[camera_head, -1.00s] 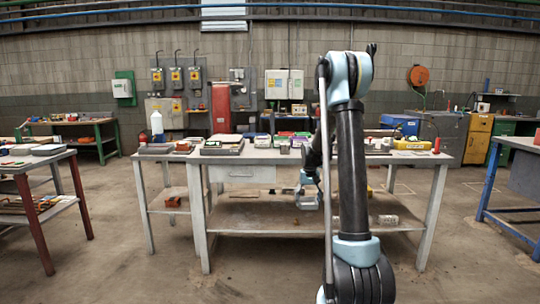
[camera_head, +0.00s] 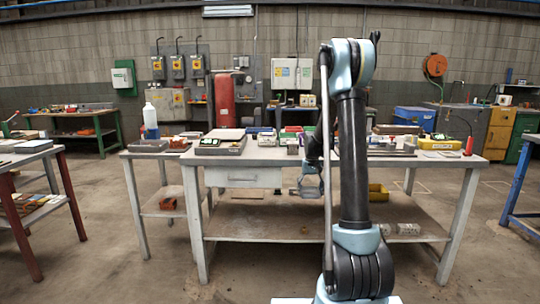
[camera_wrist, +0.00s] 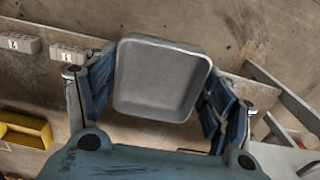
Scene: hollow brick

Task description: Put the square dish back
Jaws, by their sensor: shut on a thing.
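The square dish (camera_wrist: 160,82) is a shallow grey tray with rounded corners and a raised rim. In the wrist view it sits between the blue finger pads of my gripper (camera_wrist: 158,95), which is shut on its left and right sides. Its open face is turned toward the wrist camera and looks empty. In the head view my gripper (camera_head: 308,187) is small, below the front edge of the worktable (camera_head: 262,165) and in front of its lower shelf. The dish cannot be made out clearly there.
The tabletop is crowded with boxes, trays and tools. The lower shelf (camera_head: 270,223) holds a yellow bin (camera_head: 378,192) and small grey bricks (camera_head: 407,229). A side table (camera_head: 150,157) with a bottle (camera_head: 150,118) adjoins on the left. The floor in front is clear.

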